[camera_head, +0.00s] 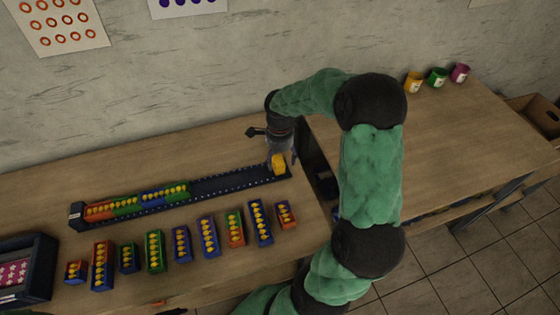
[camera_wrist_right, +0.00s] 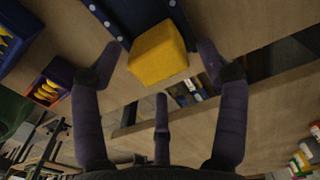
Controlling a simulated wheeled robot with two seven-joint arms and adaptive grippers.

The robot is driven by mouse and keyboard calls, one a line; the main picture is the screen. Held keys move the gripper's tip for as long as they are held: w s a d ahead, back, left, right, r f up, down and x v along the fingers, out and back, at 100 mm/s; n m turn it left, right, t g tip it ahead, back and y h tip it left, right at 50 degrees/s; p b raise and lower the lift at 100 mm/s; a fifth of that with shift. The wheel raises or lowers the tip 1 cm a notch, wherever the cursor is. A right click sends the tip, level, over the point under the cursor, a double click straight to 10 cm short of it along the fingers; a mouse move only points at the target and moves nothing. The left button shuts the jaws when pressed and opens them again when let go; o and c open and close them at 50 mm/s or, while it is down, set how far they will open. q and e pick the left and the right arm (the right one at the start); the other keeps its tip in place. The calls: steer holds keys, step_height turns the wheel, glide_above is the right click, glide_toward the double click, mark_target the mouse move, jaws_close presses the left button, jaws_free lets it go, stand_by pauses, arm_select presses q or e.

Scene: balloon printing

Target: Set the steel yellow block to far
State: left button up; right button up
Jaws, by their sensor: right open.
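The yellow block (camera_head: 278,164) sits at the right end of a long dark rail tray (camera_head: 228,184). It also shows in the right wrist view (camera_wrist_right: 158,53) as a plain yellow cube at the end of the dark blue tray (camera_wrist_right: 102,14). My right gripper (camera_head: 281,154) is above and around the block, pointing down. In the right wrist view its open fingers (camera_wrist_right: 158,66) stand on either side of the block, with visible gaps and a third finger in front. My left gripper is not in view.
Colored blocks with yellow studs fill the tray's left part (camera_head: 137,201). Several loose studded blocks, such as a blue one (camera_head: 208,236), stand in a row in front. A dark box (camera_head: 41,262) is at far left. Several small cups, one green (camera_head: 437,77), stand on the right table (camera_head: 470,130).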

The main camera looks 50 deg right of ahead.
mark_target(280, 160)
step_height(280, 160, up, 10)
stand_by(0.4)
steer(key=shift+s+f, duration=0.1)
stand_by(0.4)
